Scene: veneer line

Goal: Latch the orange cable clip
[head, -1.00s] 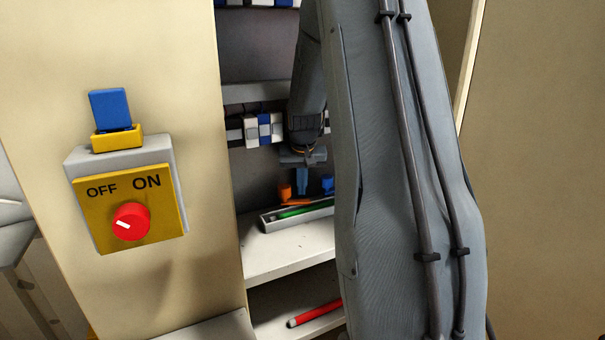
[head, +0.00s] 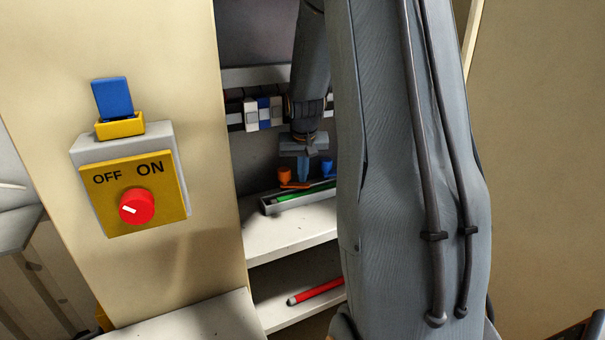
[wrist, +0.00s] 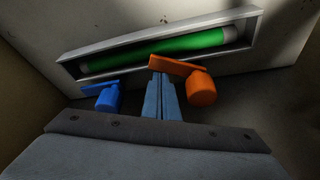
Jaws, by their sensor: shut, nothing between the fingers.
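The orange cable clip (head: 284,175) stands at the back edge of the grey channel (head: 265,207) inside the cabinet. In the wrist view its round orange body (wrist: 201,89) carries a flat arm that reaches left, slanting along the channel's near rim. A green cable (wrist: 160,50) lies in the channel. My gripper (wrist: 161,80) is shut and empty, its blue fingertips close to the orange arm's underside and left of the body. Whether they touch it I cannot tell. In the head view my gripper (head: 304,178) points down between the orange clip and the blue clip (head: 327,168).
The blue clip (wrist: 108,98) stands left of my fingers in the wrist view. A red rod (head: 316,292) lies on the lower shelf. A switch box (head: 175,185) with a red knob is on the cabinet's outside. The upper shelf (head: 290,233) is clear in front of the channel.

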